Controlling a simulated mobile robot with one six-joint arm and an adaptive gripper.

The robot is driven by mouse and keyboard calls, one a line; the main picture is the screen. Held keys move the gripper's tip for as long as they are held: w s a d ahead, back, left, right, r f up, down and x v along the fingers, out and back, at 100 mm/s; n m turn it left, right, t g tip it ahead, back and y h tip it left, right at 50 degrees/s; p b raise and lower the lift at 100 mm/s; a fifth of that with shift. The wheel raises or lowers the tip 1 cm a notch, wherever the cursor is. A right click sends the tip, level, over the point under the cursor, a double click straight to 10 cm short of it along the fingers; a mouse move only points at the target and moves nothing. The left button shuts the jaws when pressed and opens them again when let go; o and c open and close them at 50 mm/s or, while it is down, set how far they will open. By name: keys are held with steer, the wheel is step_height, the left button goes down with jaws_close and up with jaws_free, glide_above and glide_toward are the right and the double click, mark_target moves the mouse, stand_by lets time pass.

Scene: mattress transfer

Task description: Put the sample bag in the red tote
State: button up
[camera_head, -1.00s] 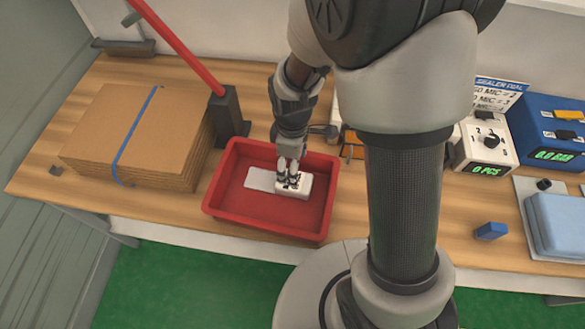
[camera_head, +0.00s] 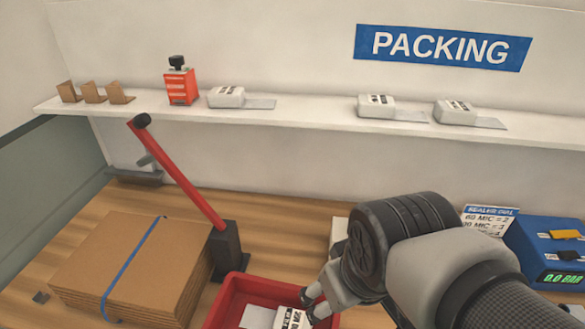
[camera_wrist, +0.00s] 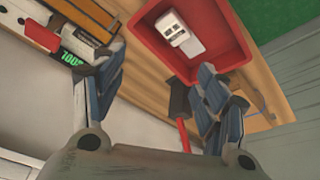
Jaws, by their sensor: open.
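The red tote (camera_head: 236,289) stands on the bench at the bottom of the head view, partly cut off by the frame edge. The sample bag (camera_head: 291,319), a white block with a dark label and a pale flat tail, lies inside it. The wrist view shows the bag (camera_wrist: 178,33) lying on the floor of the tote (camera_wrist: 238,47). My gripper (camera_wrist: 162,62) is open with nothing between its fingers, and the bag is apart from it, beyond the fingertips. In the head view my gripper (camera_head: 314,301) is over the tote's right side.
A strapped cardboard stack (camera_head: 130,262) and a red-handled lever on a dark post (camera_head: 228,250) stand left of the tote. A wall shelf (camera_head: 310,118) holds similar white bags (camera_head: 226,97), a red box (camera_head: 181,86) and small cardboard pieces. A blue device (camera_head: 548,250) stands at right.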

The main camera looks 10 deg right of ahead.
steer(key=shift+s+d+r+m+t, duration=0.15)
steer(key=shift+s+r+m, duration=0.15)
steer(key=shift+s, duration=0.25)
steer(key=shift+s+d+r+m+t, duration=0.1)
steer(key=shift+s+r+m, duration=0.1)
steer(key=shift+s+m, duration=0.3)
steer(key=shift+s+d+r+m+t, duration=0.15)
steer(key=shift+s+r+m, duration=0.15)
steer(key=shift+s, duration=0.3)
steer(key=shift+a, duration=0.15)
